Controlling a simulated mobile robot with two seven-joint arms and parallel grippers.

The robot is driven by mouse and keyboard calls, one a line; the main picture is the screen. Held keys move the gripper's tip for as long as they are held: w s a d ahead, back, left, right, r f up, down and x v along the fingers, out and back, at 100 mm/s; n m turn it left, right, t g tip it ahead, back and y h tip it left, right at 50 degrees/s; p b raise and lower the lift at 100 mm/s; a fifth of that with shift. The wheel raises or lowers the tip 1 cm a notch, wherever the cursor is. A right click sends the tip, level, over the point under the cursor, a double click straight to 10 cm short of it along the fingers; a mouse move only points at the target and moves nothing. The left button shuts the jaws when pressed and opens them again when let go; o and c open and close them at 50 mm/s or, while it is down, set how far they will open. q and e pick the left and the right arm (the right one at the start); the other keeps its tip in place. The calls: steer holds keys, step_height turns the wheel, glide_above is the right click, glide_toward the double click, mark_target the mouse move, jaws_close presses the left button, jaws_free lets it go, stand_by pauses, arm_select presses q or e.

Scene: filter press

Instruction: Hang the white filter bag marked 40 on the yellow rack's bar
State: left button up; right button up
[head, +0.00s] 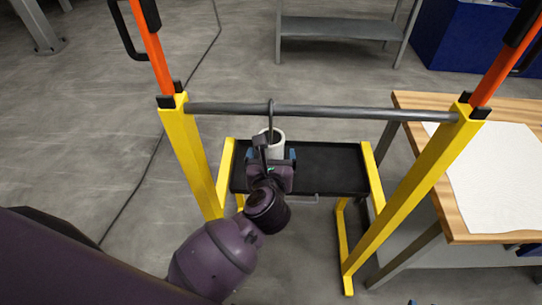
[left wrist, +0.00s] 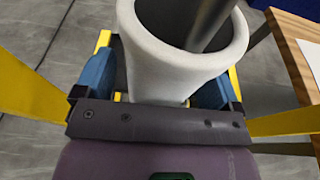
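The white filter bag (head: 278,143) is a white, open-topped cylinder below the bar of the yellow rack (head: 192,150); no number shows on it. In the left wrist view the bag (left wrist: 172,72) stands between the blue fingers, its open rim up. My left gripper (head: 272,158) is shut on it, a finger against each side. A dark hook (head: 270,112) crosses the grey bar (head: 350,112) above the bag and runs down towards it; whether it bears the bag's weight cannot be told. My right gripper is not in view.
A black tray (head: 335,180) lies low between the rack's legs. A wooden table (head: 450,200) with a white sheet (head: 495,180) stands close at the right. A grey shelf (head: 335,28) and a blue box (head: 460,35) are behind. Floor at the left is mostly clear.

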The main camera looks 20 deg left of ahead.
arm_select(q)
steer(key=v, duration=1)
steer(key=shift+s, duration=0.4)
steer(key=shift+d+r, duration=0.1)
steer(key=shift+r, duration=0.05)
